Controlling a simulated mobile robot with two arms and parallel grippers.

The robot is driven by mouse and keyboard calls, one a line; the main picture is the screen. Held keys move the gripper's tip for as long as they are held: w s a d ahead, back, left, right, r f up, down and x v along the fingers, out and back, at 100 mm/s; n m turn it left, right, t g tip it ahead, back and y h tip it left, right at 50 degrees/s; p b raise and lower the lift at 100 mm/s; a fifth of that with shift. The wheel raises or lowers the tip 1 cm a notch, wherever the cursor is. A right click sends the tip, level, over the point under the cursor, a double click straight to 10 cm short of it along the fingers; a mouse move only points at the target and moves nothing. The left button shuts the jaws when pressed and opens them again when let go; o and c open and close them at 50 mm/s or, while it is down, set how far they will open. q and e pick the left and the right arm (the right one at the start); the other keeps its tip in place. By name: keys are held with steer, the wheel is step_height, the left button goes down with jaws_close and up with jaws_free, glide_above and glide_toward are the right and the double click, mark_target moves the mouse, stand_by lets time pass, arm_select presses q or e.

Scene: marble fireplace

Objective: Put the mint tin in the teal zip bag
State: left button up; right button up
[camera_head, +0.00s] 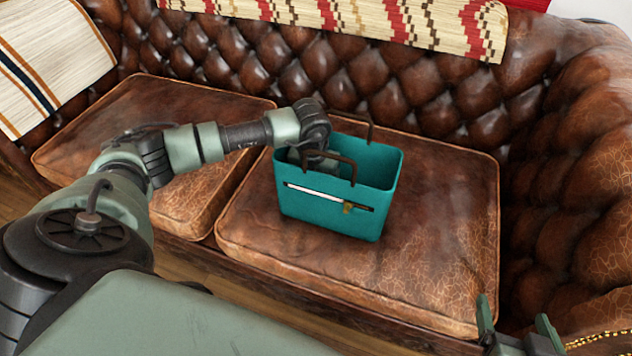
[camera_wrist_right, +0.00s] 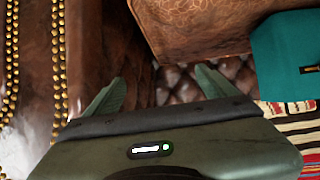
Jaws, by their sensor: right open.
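The teal zip bag (camera_head: 330,205) stands upright with its top open on the right seat cushion of the sofa. It has brown handles and a zip on its front, and its edge also shows in the right wrist view (camera_wrist_right: 285,55). My left arm reaches over its left side, and my left gripper (camera_head: 312,158) is down in the bag's mouth. Its fingers are hidden by the bag wall and handle. I do not see the mint tin in either view. My right gripper (camera_head: 518,325) is open and empty near the cushion's front right corner, apart from the bag; its spread fingers show in the wrist view (camera_wrist_right: 160,85).
The brown leather sofa has a left seat cushion (camera_head: 150,120) and a right seat cushion (camera_head: 430,245), with free room right of the bag. A tufted backrest (camera_head: 430,85) and a right armrest (camera_head: 585,200) bound it. Patterned throws (camera_head: 400,22) hang over the back.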

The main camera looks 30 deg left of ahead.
stand_by(0.3)
arm_select(q)
steer(key=r, duration=0.2)
steer(key=r+p, duration=0.1)
steer(key=r, duration=0.2)
steer(key=shift+s+d+r+p, duration=0.1)
steer(key=shift+s+r+p, duration=0.25)
steer(key=shift+s+p, duration=0.05)
step_height(320, 180, up, 6)
steer(key=s+p, duration=0.1)
steer(key=shift+r, duration=0.25)
arm_select(e)
steer(key=s+d+f+g+h, duration=0.1)
steer(key=s+d+f+g, duration=0.1)
steer(key=s, duration=0.5)
steer(key=s+d+f+g+h, duration=0.1)
steer(key=s+d+f+g, duration=0.1)
steer(key=s+f+g, duration=0.3)
steer(key=shift+s+d+f+g, duration=0.15)
steer(key=shift+s+d+g, duration=0.2)
steer(key=shift+s+g, duration=0.4)
arm_select(q)
steer(key=shift+d+p, duration=0.1)
steer(key=shift+p, duration=0.2)
arm_select(e)
steer(key=shift+s, duration=0.15)
